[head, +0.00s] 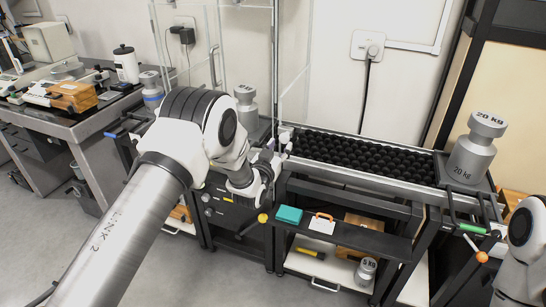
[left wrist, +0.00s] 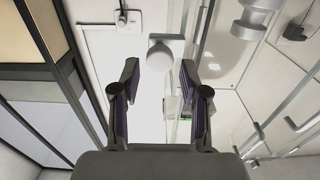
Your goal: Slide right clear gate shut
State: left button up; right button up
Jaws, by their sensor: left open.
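The right clear gate (head: 294,65) is a tall transparent panel, upright between the weight on the scale and the black roller bed. In the head view my left gripper (head: 275,163) is low at the front of this panel, partly hidden by its own wrist. In the left wrist view my left gripper (left wrist: 156,75) is open, with its fingers apart. A pale round knob (left wrist: 160,57) shows between the fingertips and beyond them; I cannot tell whether they touch it. The left clear panel (head: 209,30) has an upright bar handle (head: 213,66).
A grey weight (head: 246,108) stands behind the clear panels. The roller bed (head: 360,161) runs right to a 20 kg weight (head: 473,150). A lower shelf (head: 350,236) holds a teal box (head: 289,215) and a clipboard (head: 321,225). A side bench (head: 75,125) stands left.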

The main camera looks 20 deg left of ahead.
pick_arm(q)
jog(key=s, duration=0.7)
jog(key=shift+s, duration=0.15)
jog(key=shift+a, duration=0.1)
jog(key=s+a+f+g+p, duration=0.1)
jog(key=s+f+g+p, duration=0.45)
jog(key=s+f, duration=0.95)
jog(key=s+f+g, duration=0.3)
jog(key=s+g, duration=0.3)
jog(key=s, duration=0.8)
jog(key=s+f+g, duration=0.3)
jog(key=s+g, duration=0.3)
jog(key=s, duration=0.9)
jog(key=shift+s+f+n+g, duration=0.15)
jog(key=shift+f+n+g, duration=0.1)
jog(key=shift+n+g, duration=0.15)
